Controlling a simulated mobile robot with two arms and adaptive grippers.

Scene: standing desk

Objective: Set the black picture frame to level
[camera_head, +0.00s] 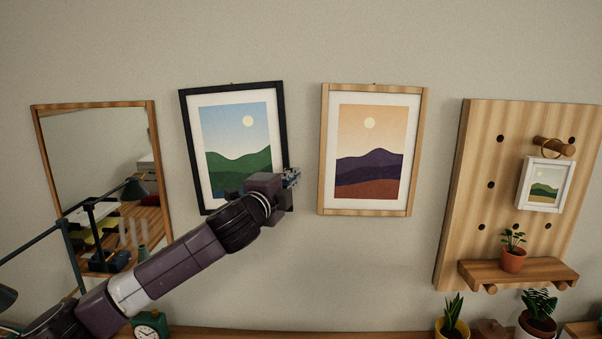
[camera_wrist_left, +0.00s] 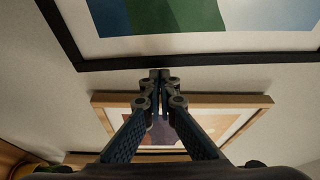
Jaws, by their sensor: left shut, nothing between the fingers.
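The black picture frame (camera_head: 184,130) hangs on the wall left of centre in the head view. It holds a print of green hills under a blue sky. It looks slightly tilted, its right side higher than its left. My left gripper (camera_head: 291,178) is at its lower right edge, and my arm hides the lower right corner in the head view. In the left wrist view the gripper's fingertips (camera_wrist_left: 160,76) are shut together and empty, close to the black frame's bar (camera_wrist_left: 200,62). I cannot tell whether they touch it. My right gripper is not in view.
A light wooden frame (camera_head: 323,150) hangs close to the right, past a narrow wall gap. A mirror (camera_head: 155,160) hangs on the left. A pegboard (camera_head: 480,140) with a small white frame and shelf is at the right. A desk lamp (camera_head: 35,240), clock (camera_head: 150,325) and plants stand below.

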